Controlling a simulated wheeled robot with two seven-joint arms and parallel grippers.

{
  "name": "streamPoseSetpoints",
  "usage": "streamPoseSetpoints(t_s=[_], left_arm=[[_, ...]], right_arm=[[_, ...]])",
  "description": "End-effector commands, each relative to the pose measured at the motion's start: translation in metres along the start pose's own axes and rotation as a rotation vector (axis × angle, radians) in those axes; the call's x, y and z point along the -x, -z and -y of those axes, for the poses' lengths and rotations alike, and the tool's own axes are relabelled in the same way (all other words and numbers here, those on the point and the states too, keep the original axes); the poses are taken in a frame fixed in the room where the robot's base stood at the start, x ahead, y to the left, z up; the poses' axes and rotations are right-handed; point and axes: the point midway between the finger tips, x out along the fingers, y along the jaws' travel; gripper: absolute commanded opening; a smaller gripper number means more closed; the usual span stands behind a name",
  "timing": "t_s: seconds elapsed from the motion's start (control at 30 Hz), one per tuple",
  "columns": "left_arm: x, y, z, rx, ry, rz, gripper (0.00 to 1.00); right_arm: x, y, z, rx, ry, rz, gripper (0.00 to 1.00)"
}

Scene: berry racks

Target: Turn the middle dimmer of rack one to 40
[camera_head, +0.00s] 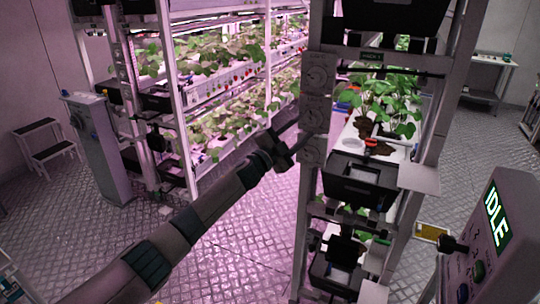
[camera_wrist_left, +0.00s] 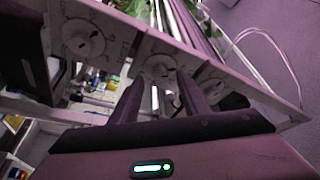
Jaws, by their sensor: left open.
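Three round dimmer dials sit in a column on the near post of the centre rack (camera_head: 308,215): a top dial (camera_head: 317,73), a middle dial (camera_head: 315,110) and a lowest dial (camera_head: 312,149). My left gripper (camera_head: 295,143) reaches the post from the left, close to the lower dials. In the left wrist view the gripper (camera_wrist_left: 157,88) is open, and the middle dial (camera_wrist_left: 159,67) shows between its fingertips. Whether they touch it I cannot tell. Another dial (camera_wrist_left: 82,40) is at left and one at right is partly hidden by a finger. The dial readings are too small to read.
A black crate (camera_head: 345,184) and leafy plants (camera_head: 390,100) are on the centre rack. A planted rack (camera_head: 172,100) stands behind at left. A grey console showing IDLE (camera_head: 497,215) is at front right. The patterned floor left of the centre rack is open.

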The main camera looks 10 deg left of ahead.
Motion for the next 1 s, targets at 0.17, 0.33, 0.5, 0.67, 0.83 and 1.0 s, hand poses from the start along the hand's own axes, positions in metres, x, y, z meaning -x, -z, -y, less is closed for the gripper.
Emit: streamPoseSetpoints(t_s=[0.17, 0.33, 0.5, 0.67, 0.83, 1.0], left_arm=[[0.027, -0.002, -0.001, -0.001, 0.0, 0.0, 0.42], [0.054, -0.002, -0.002, -0.002, 0.0, 0.0, 0.42], [0.083, -0.003, -0.002, -0.002, 0.0, 0.001, 0.42], [0.111, -0.002, -0.002, -0.001, -0.001, 0.001, 0.42], [0.133, -0.002, -0.002, 0.0, 0.0, 0.001, 0.42], [0.143, -0.001, -0.001, 0.0, 0.0, 0.001, 0.42]], right_arm=[[-0.006, -0.001, -0.001, 0.0, -0.001, 0.0, 0.0], [-0.012, -0.002, -0.002, 0.001, -0.003, 0.0, 0.0], [-0.02, -0.003, -0.004, 0.002, -0.004, 0.001, 0.0], [-0.027, -0.003, -0.004, 0.002, -0.004, 0.001, 0.0], [-0.033, -0.004, -0.004, 0.002, -0.004, 0.001, 0.0], [-0.035, -0.004, -0.004, 0.002, -0.004, 0.001, 0.0]])
